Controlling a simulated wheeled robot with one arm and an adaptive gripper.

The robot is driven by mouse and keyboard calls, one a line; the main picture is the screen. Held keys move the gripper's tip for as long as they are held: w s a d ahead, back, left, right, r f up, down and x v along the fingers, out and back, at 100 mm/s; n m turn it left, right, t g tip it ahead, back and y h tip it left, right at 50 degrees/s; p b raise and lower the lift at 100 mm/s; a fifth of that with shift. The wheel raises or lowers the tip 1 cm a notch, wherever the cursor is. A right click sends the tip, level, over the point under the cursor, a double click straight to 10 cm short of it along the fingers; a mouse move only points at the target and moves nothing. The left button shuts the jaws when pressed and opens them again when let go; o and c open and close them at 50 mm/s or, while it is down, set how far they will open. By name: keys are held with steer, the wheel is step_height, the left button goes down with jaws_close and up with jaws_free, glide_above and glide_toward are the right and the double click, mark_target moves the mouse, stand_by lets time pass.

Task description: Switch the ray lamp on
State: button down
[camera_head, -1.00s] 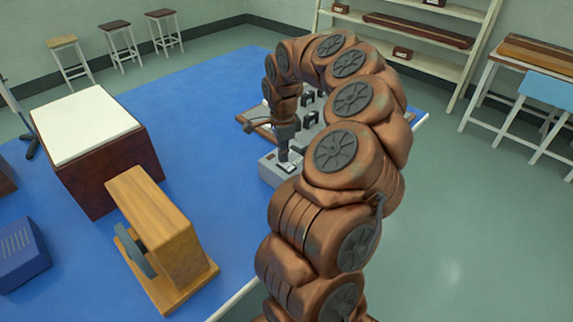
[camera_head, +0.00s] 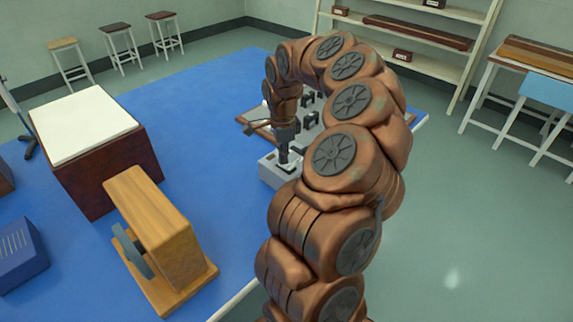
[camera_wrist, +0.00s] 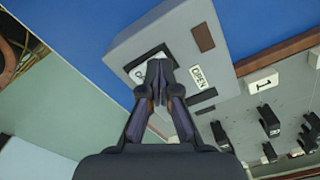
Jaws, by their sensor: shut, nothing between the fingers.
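A grey box (camera_head: 271,171) sits on the blue bench top, partly behind my arm. In the wrist view the grey box (camera_wrist: 180,58) carries a pale switch plate (camera_wrist: 139,73) with dark marks, a label reading OPEN (camera_wrist: 198,77) and a dark brown patch (camera_wrist: 203,37). My gripper (camera_wrist: 159,66) is shut and empty, with its fingertips over the switch plate and hiding part of it. I cannot tell whether the tips touch the plate, nor which way the switch is set. In the head view my gripper (camera_head: 284,163) points down at the box top.
A wood-edged board with black holders (camera_wrist: 269,121) and a tag marked 1 (camera_wrist: 262,83) lies beside the box. A wooden block on a base (camera_head: 160,230), a white-topped brown box (camera_head: 85,125) and a blue box (camera_head: 20,250) stand to the left. Blue bench top lies clear between.

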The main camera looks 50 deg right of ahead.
steer(key=shift+r, duration=3.4)
steer(key=shift+a+r, duration=0.15)
steer(key=shift+a, duration=0.1)
steer(key=s+a+r+n, duration=0.25)
steer(key=a+n, duration=0.35)
steer(key=a, duration=0.4)
steer(key=s+a+r+n, duration=0.1)
steer(key=a+r+n, duration=0.4)
steer(key=a, duration=0.5)
steer(key=s+a+f+n, duration=0.2)
steer(key=s+a+n, duration=0.2)
steer(key=s, duration=0.2)
steer(key=s+a+f+n+g+p, duration=0.1)
steer(key=s+a+f+n, duration=0.1)
steer(key=s+a+n, duration=0.2)
steer(key=s+a+f+n, duration=0.2)
steer(key=s+n, duration=0.3)
steer(key=s, duration=0.5)
steer(key=shift+s+a+f+g, duration=0.15)
steer(key=shift+a+f+g, duration=0.2)
steer(key=shift+a, duration=0.55)
steer(key=shift+r, duration=0.1)
